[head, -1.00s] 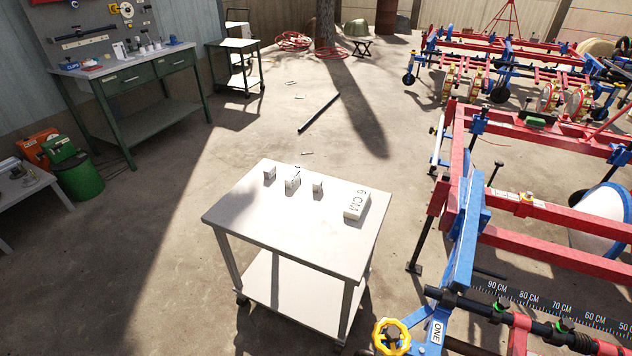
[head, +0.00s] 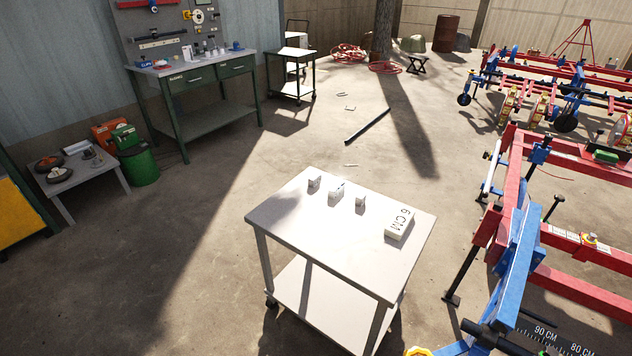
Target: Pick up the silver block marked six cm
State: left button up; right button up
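The silver block marked 6 CM (head: 398,223) lies on the right side of the top of a light grey two-shelf cart (head: 330,246). Its dark lettering faces up toward me. Three smaller silver blocks stand in a row to its left on the same top: a left one (head: 314,181), a middle one (head: 337,192) and a right one (head: 360,200). Markings on the small ones are too small to read. Neither of my grippers shows in the head view.
A red and blue planter frame (head: 520,215) stands close to the cart's right. A green workbench (head: 200,110), a low grey table (head: 84,182) and a green bin (head: 138,165) are at the left. A dark bar (head: 368,125) lies on the floor behind the cart. Floor left of the cart is clear.

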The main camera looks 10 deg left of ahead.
aim_at(315, 179)
jog(key=i+j+u, duration=0.65)
jog(key=u, duration=0.15)
jog(key=i+j+u, duration=0.35)
jog(key=i+j, duration=0.15)
jog(key=i, duration=0.5)
jog(key=i+j+u, duration=0.1)
jog(key=i, duration=0.55)
jog(key=i+l+z, duration=0.2)
jog(key=i+z, duration=0.7)
jog(key=i+j+z, duration=0.1)
jog(key=i+z, duration=0.3)
jog(key=i+j+z, duration=0.25)
jog(key=i+z, duration=0.2)
jog(key=i+l+z, duration=0.1)
jog(key=z, duration=0.4)
jog(key=i+z, duration=0.3)
jog(key=z, duration=0.2)
jog(key=i+j+z, duration=0.15)
jog(key=z, duration=0.3)
jog(key=i+j+z, duration=0.15)
jog(key=z, duration=0.35)
jog(key=i+j+z, duration=0.25)
jog(key=z, duration=0.25)
jog(key=i+j+z, duration=0.1)
jog(key=j+z, duration=0.2)
jog(key=z, duration=0.2)
jog(key=j+z, duration=0.3)
jog(key=z, duration=0.2)
jog(key=i, duration=0.05)
